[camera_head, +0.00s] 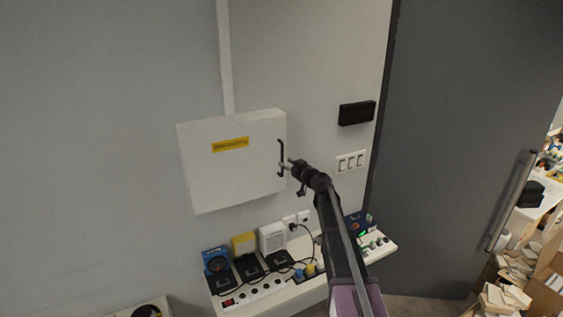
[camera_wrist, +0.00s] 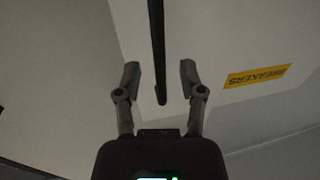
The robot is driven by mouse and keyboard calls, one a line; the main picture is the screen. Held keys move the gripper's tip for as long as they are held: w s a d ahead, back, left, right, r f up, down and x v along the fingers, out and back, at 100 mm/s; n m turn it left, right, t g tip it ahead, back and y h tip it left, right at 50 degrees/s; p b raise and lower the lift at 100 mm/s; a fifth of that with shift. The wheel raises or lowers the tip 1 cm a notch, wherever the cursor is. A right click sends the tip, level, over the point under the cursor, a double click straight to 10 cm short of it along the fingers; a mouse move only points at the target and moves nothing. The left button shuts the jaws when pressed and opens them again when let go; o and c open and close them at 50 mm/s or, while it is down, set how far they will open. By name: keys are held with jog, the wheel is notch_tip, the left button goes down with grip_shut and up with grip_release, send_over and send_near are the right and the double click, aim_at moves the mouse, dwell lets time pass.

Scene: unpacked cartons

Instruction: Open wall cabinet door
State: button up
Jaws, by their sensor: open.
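The white wall cabinet (camera_head: 232,178) hangs on the grey wall, its door shut, with a yellow label (camera_head: 230,145). The label reads "BREAKERS" in the wrist view (camera_wrist: 257,76). A black bar handle (camera_head: 281,154) stands near the door's right edge. My gripper (camera_head: 286,165) is at the lower part of the handle. In the wrist view, my open gripper (camera_wrist: 160,80) has one finger on each side of the handle (camera_wrist: 157,45), with gaps between them. The handle's end shows between the fingers. I cannot tell whether the handle is deep enough between the fingertips.
A shelf (camera_head: 388,246) below the cabinet holds chargers, a power strip (camera_head: 252,296) and other devices. A black wall box (camera_head: 357,112) and switches (camera_head: 350,161) are to the right. A grey door (camera_head: 455,130) stands farther right, with cluttered cartons (camera_head: 503,298) beyond.

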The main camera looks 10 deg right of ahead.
jog(key=shift+x, duration=1.45)
grip_shut()
